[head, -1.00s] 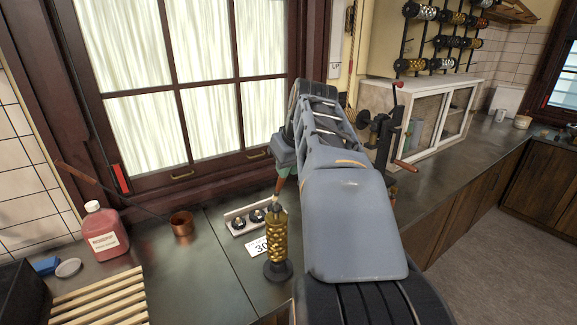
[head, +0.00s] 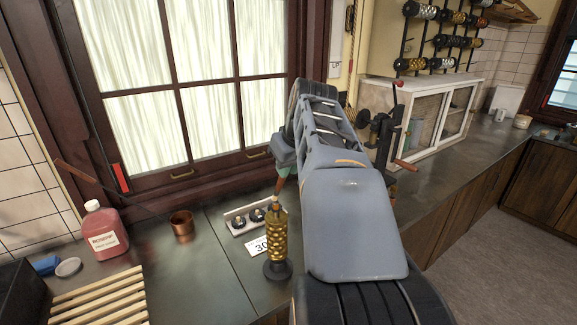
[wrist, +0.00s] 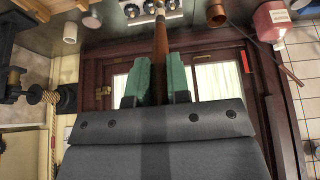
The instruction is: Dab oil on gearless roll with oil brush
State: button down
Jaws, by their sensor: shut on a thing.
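My gripper (head: 283,172) is shut on the brown handle of the oil brush (head: 278,189), which points down. In the wrist view, the green fingers (wrist: 161,70) lie on both sides of the handle (wrist: 161,42). A brass-coloured patterned roll (head: 277,240) stands upright on a black round base on the counter, below the brush. The brush's lower end is at the roll's top; I cannot tell whether they touch. A copper pot (head: 182,223) stands to the left, and also shows in the wrist view (wrist: 216,14).
A rack with dark gears (head: 240,222) and a number card (head: 258,246) are behind the roll. A red bottle (head: 105,230), a wooden slatted rack (head: 100,302) and a blue block (head: 46,265) are at left. A hand-cranked machine (head: 385,140) stands to the right of my arm.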

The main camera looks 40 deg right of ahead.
jog(key=shift+r, duration=0.15)
jog(key=shift+r+p, duration=3)
jog(key=shift+r, duration=0.35)
